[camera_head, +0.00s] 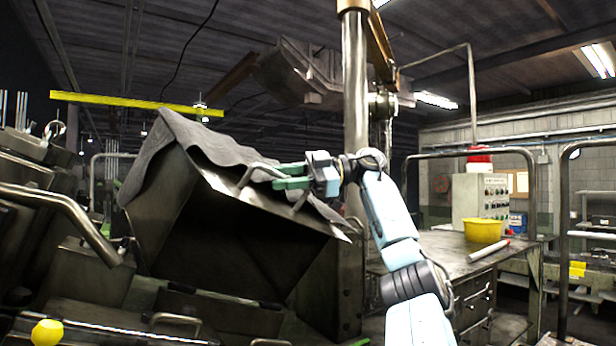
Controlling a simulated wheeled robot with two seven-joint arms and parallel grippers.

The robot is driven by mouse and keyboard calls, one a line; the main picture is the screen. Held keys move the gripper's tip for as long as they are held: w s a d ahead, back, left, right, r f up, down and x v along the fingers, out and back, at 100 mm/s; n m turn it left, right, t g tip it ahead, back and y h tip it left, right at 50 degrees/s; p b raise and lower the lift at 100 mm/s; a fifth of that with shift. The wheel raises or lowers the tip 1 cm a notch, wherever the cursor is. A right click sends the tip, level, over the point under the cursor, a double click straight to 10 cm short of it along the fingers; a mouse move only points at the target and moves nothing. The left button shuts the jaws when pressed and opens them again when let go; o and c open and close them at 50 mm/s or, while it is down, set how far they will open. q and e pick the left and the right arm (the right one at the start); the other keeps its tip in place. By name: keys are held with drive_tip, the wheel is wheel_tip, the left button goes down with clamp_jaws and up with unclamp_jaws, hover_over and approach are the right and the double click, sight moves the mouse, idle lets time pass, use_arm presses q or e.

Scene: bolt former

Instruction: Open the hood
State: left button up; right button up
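The hood (180,140) is a worn, dark grey metal cover at centre left. Its front edge slopes down to the right, and a dark hollow shows below it. A bent bar handle (247,174) sits on its front edge. My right gripper (276,178), with green fingers, is at this handle, and the fingers overlap the bar's right part. Whether the fingers are closed on the bar is hard to tell. My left gripper is not in view.
A vertical steel column (355,90) stands just behind my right gripper. To the right is a workbench (440,250) with a yellow bowl (483,230) and a control box (480,195). A metal rail (562,230) stands at far right. A yellow knob (47,333) is at lower left.

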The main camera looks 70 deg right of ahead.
drive_tip(key=p+v, duration=0.3)
drive_tip(key=v, duration=0.9)
drive_tip(key=shift+s, duration=0.3)
drive_tip(key=shift+d, duration=0.15)
